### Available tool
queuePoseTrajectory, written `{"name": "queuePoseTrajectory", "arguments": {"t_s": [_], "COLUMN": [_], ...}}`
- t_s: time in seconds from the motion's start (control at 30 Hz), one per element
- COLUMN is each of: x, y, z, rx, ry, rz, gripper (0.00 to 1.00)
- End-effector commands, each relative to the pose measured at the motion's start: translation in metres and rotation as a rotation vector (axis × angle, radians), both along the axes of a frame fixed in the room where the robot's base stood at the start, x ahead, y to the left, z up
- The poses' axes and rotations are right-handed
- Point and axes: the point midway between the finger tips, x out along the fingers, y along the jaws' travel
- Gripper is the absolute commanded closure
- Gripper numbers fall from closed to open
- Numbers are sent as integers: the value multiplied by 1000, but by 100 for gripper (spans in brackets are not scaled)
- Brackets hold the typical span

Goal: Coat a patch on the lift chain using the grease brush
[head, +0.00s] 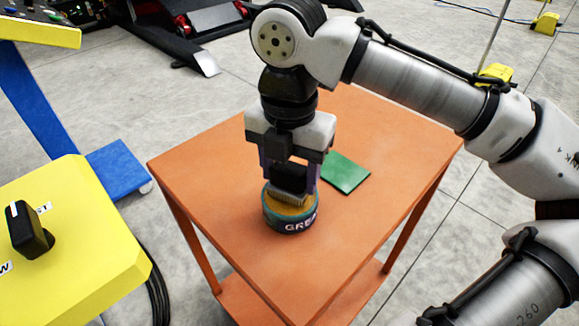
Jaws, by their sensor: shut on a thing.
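My gripper (290,178) points down over the orange table and is shut on the grease brush (287,197). The brush has a dark body and pale bristles at its lower end. The bristles are at the open top of a round grease tin (291,224), which holds yellow-brown grease. How deep the bristles reach into the grease cannot be told. The tin has a dark teal wall with white lettering, partly readable. I cannot make out the lift chain in this view.
A green pad (345,173) lies on the orange table (215,167), right of the tin. A yellow control box (90,240) with a black knob stands at the left. A blue stand (118,168) is behind it. The table's front half is clear.

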Motion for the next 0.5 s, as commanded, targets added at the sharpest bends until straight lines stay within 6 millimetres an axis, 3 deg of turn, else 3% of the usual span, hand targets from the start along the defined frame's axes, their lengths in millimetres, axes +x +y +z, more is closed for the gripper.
{"name": "queuePoseTrajectory", "arguments": {"t_s": [0.5], "x": [0], "y": [0], "z": [-7], "rx": [0], "ry": [1], "rz": [0], "gripper": [62]}}
